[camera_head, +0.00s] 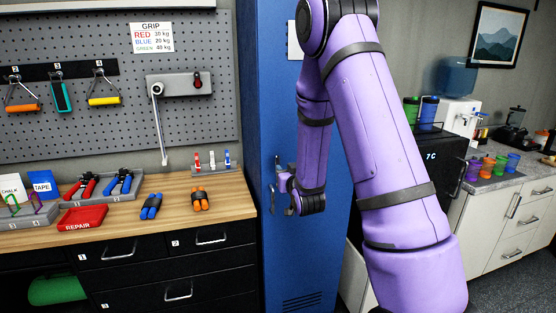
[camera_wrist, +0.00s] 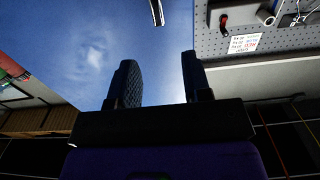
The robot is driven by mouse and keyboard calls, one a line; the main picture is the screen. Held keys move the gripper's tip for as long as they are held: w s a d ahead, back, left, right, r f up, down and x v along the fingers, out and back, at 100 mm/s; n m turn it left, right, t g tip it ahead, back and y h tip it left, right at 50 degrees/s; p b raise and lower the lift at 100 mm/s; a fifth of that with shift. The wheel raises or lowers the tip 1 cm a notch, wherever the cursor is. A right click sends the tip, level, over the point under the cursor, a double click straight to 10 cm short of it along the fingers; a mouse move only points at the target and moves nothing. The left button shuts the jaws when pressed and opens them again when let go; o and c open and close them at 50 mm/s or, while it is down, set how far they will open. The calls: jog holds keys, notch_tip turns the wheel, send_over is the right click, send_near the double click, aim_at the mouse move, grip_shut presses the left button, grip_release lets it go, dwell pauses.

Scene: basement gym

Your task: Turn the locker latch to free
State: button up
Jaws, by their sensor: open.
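The blue locker (camera_head: 262,80) stands in the middle of the head view, and its blue door (camera_wrist: 85,45) fills much of the wrist view. A small dark vertical piece (camera_head: 277,163), seemingly the latch, shows on the door just above my gripper (camera_head: 279,198). In the wrist view a narrow metal bar, seemingly the same latch (camera_wrist: 157,12), is cut off by the top edge, beyond the gap between my fingers. My gripper (camera_wrist: 158,75) is open and empty in front of the door, apart from the bar. My arm hides the locker's right part, and which way the latch is turned is unclear.
A wooden workbench (camera_head: 130,222) with several hand grips and trays stands left of the locker, under a grey pegboard (camera_head: 100,120). A black fridge-like box (camera_head: 432,152) and a counter (camera_head: 530,185) with cups are at the right, partly behind my arm.

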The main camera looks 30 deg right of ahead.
aim_at(278, 158)
jog(key=x, duration=1.1)
jog(key=shift+s+f, duration=0.1)
grip_shut()
